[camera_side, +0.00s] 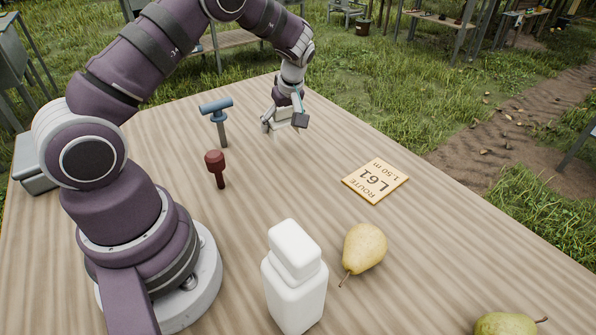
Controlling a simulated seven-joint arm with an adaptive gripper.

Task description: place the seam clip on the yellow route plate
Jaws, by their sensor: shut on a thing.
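The yellow route plate (388,171), printed "ROUTE L61 1.50 m", lies flat on the wooden table right of centre, with nothing on it. My gripper (284,120) is near the table's far edge, beyond and to the left of the plate. It points down and is shut on a small pale piece, which I take to be the seam clip (283,113). The fingers hide part of the clip, and its exact shape is too small to tell. I cannot tell whether it touches the table.
A white bottle (296,285) and a pear (363,247) are in front of the plate. Another pear (505,324) is at lower right. The table between gripper and plate is clear.

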